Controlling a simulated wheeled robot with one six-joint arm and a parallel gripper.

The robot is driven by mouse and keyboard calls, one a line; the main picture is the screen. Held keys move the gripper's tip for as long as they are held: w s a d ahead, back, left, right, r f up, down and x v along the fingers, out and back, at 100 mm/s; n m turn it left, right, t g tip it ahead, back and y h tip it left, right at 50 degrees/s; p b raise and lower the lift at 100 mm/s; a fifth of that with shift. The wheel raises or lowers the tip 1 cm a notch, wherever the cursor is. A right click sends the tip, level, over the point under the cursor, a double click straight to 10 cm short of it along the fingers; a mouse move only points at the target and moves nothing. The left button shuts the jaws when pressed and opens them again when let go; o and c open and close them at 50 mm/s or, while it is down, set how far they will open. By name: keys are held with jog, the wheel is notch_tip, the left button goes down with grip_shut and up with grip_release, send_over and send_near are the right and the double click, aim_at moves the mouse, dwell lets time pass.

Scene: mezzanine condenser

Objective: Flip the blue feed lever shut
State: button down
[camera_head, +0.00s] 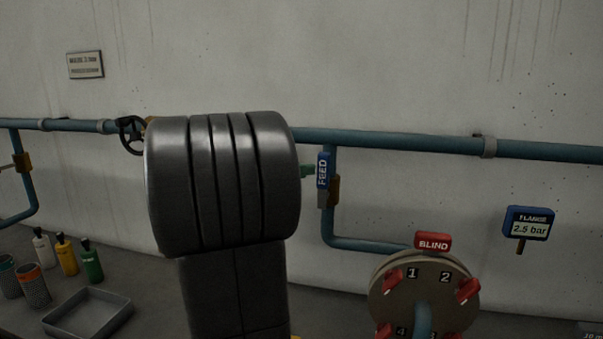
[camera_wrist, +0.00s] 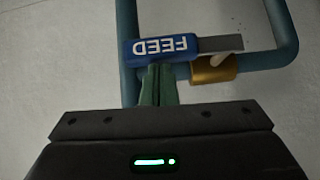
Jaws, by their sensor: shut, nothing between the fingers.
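The blue feed lever (camera_head: 322,170) has a white FEED label and stands upright, in line with the vertical branch pipe (camera_head: 328,222) behind it. Its grey shank runs down to a brass valve body (camera_head: 334,190). In the wrist view the lever (camera_wrist: 160,49) lies across the picture, with the brass body (camera_wrist: 213,68) at its right. My gripper (camera_wrist: 158,70) is shut and empty, its green fingertips right at the lever's blue grip; I cannot tell whether they touch. In the head view my gripper (camera_head: 308,170) shows only as a green tip left of the lever, the rest hidden behind my arm.
The main blue pipe (camera_head: 410,141) runs along the wall. A round plate with red clamps (camera_head: 424,295) and a BLIND tag (camera_head: 433,242) stands at lower right, a FLANGE gauge (camera_head: 529,224) beyond. Bottles (camera_head: 67,256) and a grey tray (camera_head: 88,312) sit at lower left.

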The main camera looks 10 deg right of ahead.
aim_at(327, 169)
jog(key=shift+s+d, duration=0.1)
jog(key=shift+d, duration=0.1)
jog(key=d+m+y+b, duration=0.1)
jog(key=s+d+m+y, duration=0.1)
jog(key=d+m+y+b, duration=0.1)
jog(key=shift+s+d+r+y+b, duration=0.3)
jog(key=shift+d+r+y, duration=0.05)
jog(key=shift+r+y, duration=0.05)
jog(key=s+d+f+m+t+y, duration=0.1)
jog(key=s+d+f+m+y, duration=0.2)
jog(key=d+y, duration=0.4)
jog(key=shift+d+f+m+b, duration=0.35)
jog(key=shift+f+m, duration=0.35)
jog(key=shift+f, duration=0.6)
jog(key=shift+s+f, duration=0.1)
jog(key=shift+f, duration=0.05)
